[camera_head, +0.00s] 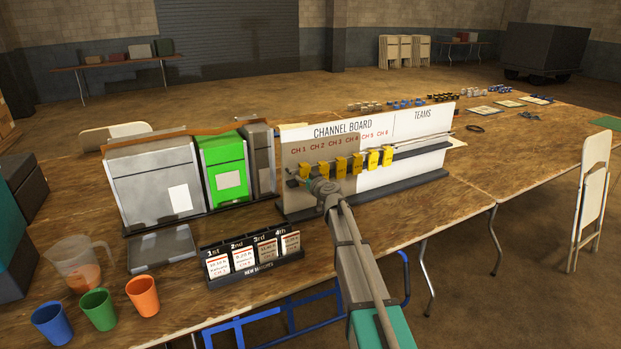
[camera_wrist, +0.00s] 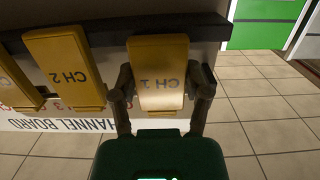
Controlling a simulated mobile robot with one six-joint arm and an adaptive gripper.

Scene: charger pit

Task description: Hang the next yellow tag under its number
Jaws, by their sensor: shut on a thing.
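The white channel board (camera_head: 415,165) stands upright on the table, with red CH labels along its upper left part. A row of several yellow tags hangs below those labels, among them a middle tag (camera_head: 341,167). My gripper (camera_head: 308,181) is at the left end of this row. In the wrist view my gripper (camera_wrist: 163,92) is shut on the yellow CH 1 tag (camera_wrist: 158,65), one finger on each side. The yellow CH 2 tag (camera_wrist: 68,70) hangs beside it, and part of another tag (camera_wrist: 12,85) shows at the edge. I cannot tell whether the CH 1 tag touches its hook.
A black card holder (camera_head: 255,262) stands in front of the board. Grey and green boxes (camera_head: 222,165) stand to its left. A jug (camera_head: 82,265) and coloured cups (camera_head: 98,309) are at the front left. Small parts and papers lie on the right table.

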